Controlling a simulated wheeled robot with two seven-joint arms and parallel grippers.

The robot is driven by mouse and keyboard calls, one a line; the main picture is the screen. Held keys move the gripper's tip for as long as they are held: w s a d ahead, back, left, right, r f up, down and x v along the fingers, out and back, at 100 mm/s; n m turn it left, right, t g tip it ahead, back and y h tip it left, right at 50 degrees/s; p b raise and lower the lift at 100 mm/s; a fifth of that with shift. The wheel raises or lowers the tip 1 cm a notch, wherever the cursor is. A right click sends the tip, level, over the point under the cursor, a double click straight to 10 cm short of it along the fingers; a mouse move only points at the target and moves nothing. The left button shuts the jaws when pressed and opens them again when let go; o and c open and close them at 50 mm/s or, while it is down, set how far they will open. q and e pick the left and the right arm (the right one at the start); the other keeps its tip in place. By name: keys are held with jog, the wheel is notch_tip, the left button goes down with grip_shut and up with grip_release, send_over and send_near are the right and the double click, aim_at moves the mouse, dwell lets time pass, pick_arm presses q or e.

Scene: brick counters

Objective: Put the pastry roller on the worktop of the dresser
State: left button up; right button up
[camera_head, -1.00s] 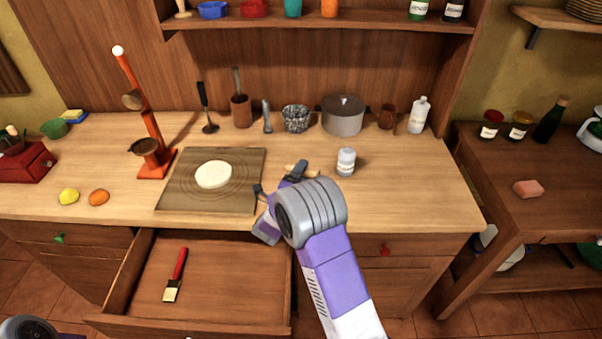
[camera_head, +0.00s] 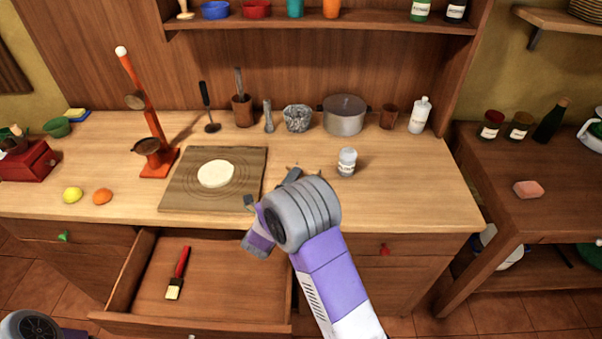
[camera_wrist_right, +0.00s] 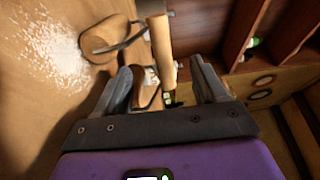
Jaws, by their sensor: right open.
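The pastry roller is a pale wooden tool. In the right wrist view its wooden handle (camera_wrist_right: 161,50) lies between the two fingers, with a thin metal wire and a rounded wooden drum (camera_wrist_right: 104,38) to the left. In the head view my right gripper and wrist hide nearly all of it. My right gripper (camera_head: 272,188) is open over the front of the dresser's worktop (camera_head: 415,190), just right of the pastry board. It also shows open in the right wrist view (camera_wrist_right: 162,72). I cannot tell whether the fingers touch the handle. My left gripper is not in view.
The pastry board (camera_head: 190,195) holds a dough disc (camera_head: 215,174). A white-lidded jar (camera_head: 347,162) stands behind my right wrist. An open drawer (camera_head: 225,285) with a red-handled brush (camera_head: 179,272) juts out below. A pot (camera_head: 343,117) stands at the back. The worktop's right front is clear.

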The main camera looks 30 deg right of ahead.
jog(key=p+v, duration=0.1)
jog(key=v, duration=0.5)
jog(key=shift+s+a, duration=0.2)
